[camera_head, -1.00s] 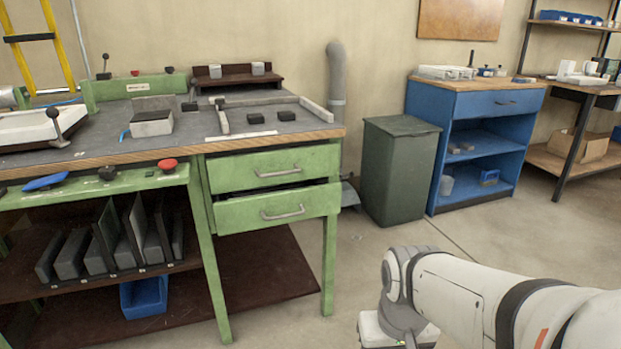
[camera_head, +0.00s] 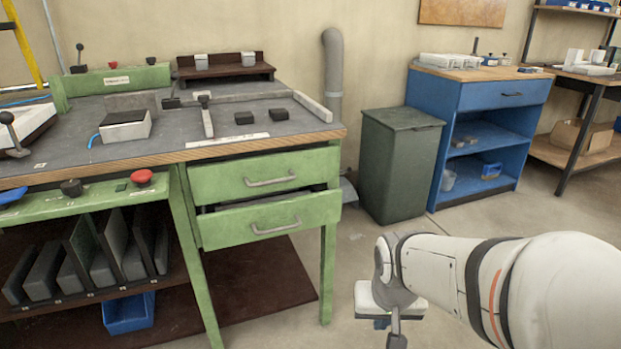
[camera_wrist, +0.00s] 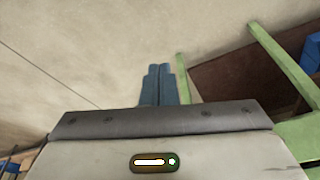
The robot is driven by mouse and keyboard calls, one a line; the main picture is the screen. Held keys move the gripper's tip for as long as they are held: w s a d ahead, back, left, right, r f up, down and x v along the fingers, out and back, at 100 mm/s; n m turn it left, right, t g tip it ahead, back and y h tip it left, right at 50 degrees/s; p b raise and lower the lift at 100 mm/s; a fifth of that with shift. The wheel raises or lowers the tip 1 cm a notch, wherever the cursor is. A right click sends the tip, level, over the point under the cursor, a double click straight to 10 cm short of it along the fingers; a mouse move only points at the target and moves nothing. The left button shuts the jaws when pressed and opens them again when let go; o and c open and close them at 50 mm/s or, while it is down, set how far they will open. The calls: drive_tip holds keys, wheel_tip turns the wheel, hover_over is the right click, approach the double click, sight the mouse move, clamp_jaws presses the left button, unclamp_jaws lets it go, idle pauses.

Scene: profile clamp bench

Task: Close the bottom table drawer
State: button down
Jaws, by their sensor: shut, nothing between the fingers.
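The green bottom drawer (camera_head: 270,220) of the workbench stands out a little from the frame, with a dark gap above its front. Its grey bar handle (camera_head: 276,227) faces the room. The green top drawer (camera_head: 264,175) is right above it. My gripper is low in front of the bench, to the right of the drawers and apart from them.
A dark green bin (camera_head: 398,165) stands right of the bench, then a blue cabinet (camera_head: 478,140). The bench's green leg (camera_head: 327,275) is below the drawers. A blue box (camera_head: 129,312) sits on the lower shelf. The floor (camera_head: 365,245) between bench and arm is clear.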

drive_tip(key=w+d+m+t+p, duration=0.25)
drive_tip(key=w+m+t, duration=0.3)
drive_tip(key=w, duration=0.85)
drive_tip(key=m+t+y+p, duration=0.3)
drive_tip(key=m+t+y, duration=0.2)
drive_tip(key=m+t, duration=0.35)
approach(329, 196)
drive_tip(key=shift+n+t, duration=0.3)
drive_tip(key=shift+n, duration=0.1)
drive_tip(key=x, duration=0.1)
drive_tip(key=b+x, duration=0.1)
drive_tip(key=x, duration=0.1)
drive_tip(key=b+x, duration=0.1)
drive_tip(key=x, duration=0.1)
drive_tip(key=shift+w+a+f, duration=0.15)
drive_tip(key=shift+w+f, duration=0.05)
drive_tip(key=shift+f, duration=0.1)
drive_tip(key=shift+w+a+r, duration=0.1)
drive_tip(key=shift+w+a, duration=0.05)
drive_tip(key=shift+w, duration=0.5)
